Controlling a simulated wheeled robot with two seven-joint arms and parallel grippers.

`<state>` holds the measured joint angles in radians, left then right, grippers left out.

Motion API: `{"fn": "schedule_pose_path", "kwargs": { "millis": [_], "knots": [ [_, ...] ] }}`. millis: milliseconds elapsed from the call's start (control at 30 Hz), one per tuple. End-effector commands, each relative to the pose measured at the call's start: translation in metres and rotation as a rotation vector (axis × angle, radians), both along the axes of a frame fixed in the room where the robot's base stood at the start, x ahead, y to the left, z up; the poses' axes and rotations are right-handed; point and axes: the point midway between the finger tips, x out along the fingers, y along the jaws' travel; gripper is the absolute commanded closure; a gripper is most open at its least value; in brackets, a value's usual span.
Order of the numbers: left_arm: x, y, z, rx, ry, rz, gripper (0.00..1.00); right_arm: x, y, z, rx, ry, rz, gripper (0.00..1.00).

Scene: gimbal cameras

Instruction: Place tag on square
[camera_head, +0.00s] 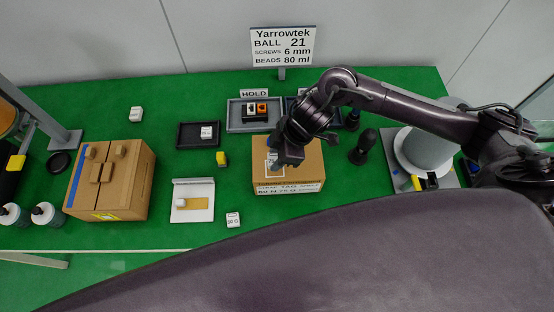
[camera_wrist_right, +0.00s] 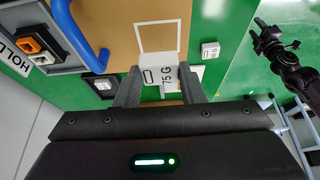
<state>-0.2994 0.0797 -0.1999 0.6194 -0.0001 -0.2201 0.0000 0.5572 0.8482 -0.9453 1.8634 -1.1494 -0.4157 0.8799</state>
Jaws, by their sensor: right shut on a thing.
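A white tag marked "75 G" (camera_wrist_right: 160,75) is held between the fingers of my right gripper (camera_wrist_right: 158,82). In the head view, my right gripper (camera_head: 281,163) is over the brown box (camera_head: 305,165); the tag is mostly hidden there. The square is a white outline on the box top. It shows in the wrist view (camera_wrist_right: 140,38), just ahead of the fingertips, and is partly covered in the head view. The tag overlaps the square's near edge in that view; I cannot tell whether it touches the box. My left gripper (camera_wrist_right: 258,29) shows in the wrist view with fingers apart, empty.
A blue handle (camera_wrist_right: 84,40) stands near the right gripper. Other white tags lie on the green table (camera_head: 233,219) (camera_head: 136,114) and in a dark tray (camera_head: 187,142). A HOLD tray (camera_head: 235,122) is behind the box. A larger cardboard box (camera_head: 120,180) stands left.

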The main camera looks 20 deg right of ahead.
Motion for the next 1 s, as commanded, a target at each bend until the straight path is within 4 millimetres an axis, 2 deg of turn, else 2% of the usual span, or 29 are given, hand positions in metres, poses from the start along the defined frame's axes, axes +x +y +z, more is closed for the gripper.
{"fn": "schedule_pose_path", "kwargs": {
  "millis": [100,233,633,667,800,1000],
  "knots": [
    [0.000,0.000,0.003,0.000,0.001,0.000,0.56,-0.001,0.000,-0.020,-0.001,0.006,-0.001,0.86],
    [0.000,0.000,0.004,0.000,0.001,0.000,0.56,-0.001,0.000,-0.034,0.000,0.004,-0.001,0.86],
    [-0.001,0.000,0.001,0.000,0.001,0.000,0.56,-0.001,0.000,-0.040,0.000,0.002,0.000,0.86],
    [-0.001,0.000,0.002,0.000,0.001,0.000,0.56,-0.001,0.000,-0.039,-0.001,0.002,-0.001,0.61],
    [-0.001,0.000,0.002,0.000,0.000,0.000,0.56,-0.001,0.000,-0.039,-0.001,0.002,-0.001,0.43],
    [0.000,0.000,0.002,0.000,0.000,0.000,0.56,-0.001,0.000,-0.039,-0.001,0.001,0.000,0.43]
  ]
}}
